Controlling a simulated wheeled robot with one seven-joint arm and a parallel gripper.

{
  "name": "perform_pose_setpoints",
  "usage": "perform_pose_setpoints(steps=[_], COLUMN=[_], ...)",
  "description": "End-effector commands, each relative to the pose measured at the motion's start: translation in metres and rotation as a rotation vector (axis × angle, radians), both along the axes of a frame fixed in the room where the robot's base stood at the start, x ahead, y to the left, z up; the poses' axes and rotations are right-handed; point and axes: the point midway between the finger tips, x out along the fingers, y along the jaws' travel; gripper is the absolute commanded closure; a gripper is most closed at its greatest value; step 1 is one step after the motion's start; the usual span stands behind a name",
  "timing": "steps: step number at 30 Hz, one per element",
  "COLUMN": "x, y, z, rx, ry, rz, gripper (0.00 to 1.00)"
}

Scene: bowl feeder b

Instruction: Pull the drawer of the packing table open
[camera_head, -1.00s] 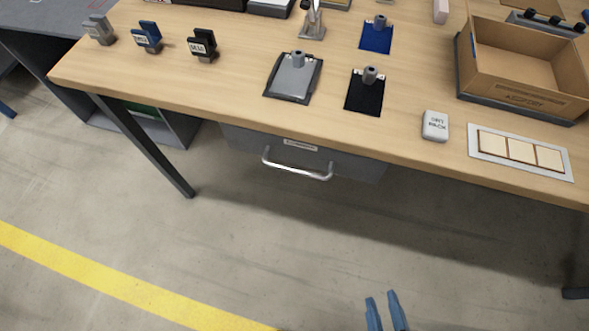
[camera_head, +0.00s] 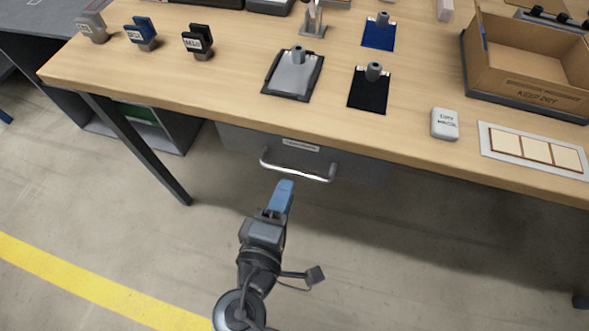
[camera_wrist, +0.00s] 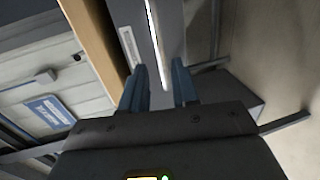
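The packing table (camera_head: 215,97) has a grey drawer (camera_head: 350,166) under its front edge. The drawer looks shut, with a pale label on its front and a silver bar handle (camera_head: 310,177). My gripper (camera_head: 286,184) has blue fingers and is just in front of the handle, a little left of its middle in the head view. In the wrist view my gripper (camera_wrist: 160,82) is open, its two fingers apart. The bright handle bar (camera_wrist: 153,40) runs ahead between the fingertips there. I cannot tell whether the fingers touch it.
On the tabletop are stamps (camera_head: 198,42), clipboards (camera_head: 293,74), a white block (camera_head: 445,124), a tray of cream tiles (camera_head: 485,139) and a cardboard box (camera_head: 535,101). A table leg (camera_head: 140,150) stands left of the drawer. The floor in front is clear.

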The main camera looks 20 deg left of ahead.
Motion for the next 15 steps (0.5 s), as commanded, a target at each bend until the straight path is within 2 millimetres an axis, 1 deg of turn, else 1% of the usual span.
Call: perform_pose_setpoints(steps=[3,9,15], x=[0.019,0.048,0.064], y=[-0.001,-0.001,-0.001], z=[-0.003,-0.01,-0.013], rx=[0.001,0.002,0.003], ry=[0.001,0.001,0.002], rz=[-0.003,-0.002,-0.001], gripper=[0.7,0.7,0.7])
